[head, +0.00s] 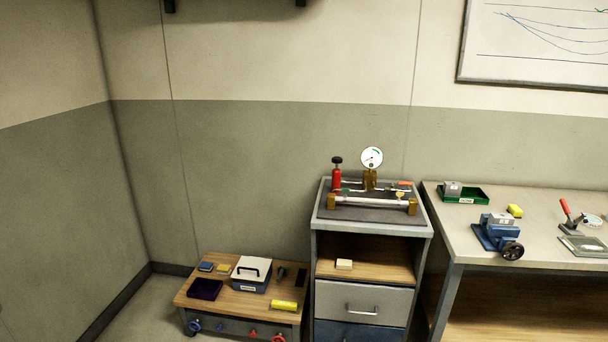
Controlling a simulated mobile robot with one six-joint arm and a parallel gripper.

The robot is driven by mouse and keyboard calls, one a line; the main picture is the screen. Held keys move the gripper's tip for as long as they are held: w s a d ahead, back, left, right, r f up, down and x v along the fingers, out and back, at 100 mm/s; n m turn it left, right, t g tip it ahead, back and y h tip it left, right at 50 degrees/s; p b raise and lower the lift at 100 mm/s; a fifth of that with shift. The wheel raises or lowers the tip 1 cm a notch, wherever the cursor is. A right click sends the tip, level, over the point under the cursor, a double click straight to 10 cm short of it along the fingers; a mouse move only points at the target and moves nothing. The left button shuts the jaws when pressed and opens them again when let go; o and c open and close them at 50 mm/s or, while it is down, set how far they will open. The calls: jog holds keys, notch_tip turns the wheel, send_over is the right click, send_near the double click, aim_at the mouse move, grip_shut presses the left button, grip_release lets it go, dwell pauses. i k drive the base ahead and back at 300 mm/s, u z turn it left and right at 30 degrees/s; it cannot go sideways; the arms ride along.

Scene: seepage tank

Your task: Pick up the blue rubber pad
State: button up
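A small flat blue piece (206,267), which looks like the blue rubber pad, lies at the back left of a low wooden-topped cabinet (233,303). A small flat yellow piece (223,268) lies just to its right. A dark purple open tray or box (205,289) sits in front of it. The blue piece is small in the picture and its material cannot be told. My gripper is not in view.
A blue box with a white lid and handle (251,273) stands right of the pads. A taller drawer cabinet (365,302) adjoins on the right, and a workbench (470,236) stands beyond. Walls close in behind and left.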

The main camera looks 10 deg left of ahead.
aim_at(206, 265)
jog(key=u, duration=0.25)
jog(key=i, duration=0.75)
jog(key=u, duration=0.55)
jog(key=i, duration=0.7)
jog(key=u, duration=0.8)
jog(key=i, duration=0.5)
jog(key=u, duration=0.9)
jog(key=i, duration=0.7)
jog(key=u, duration=0.45)
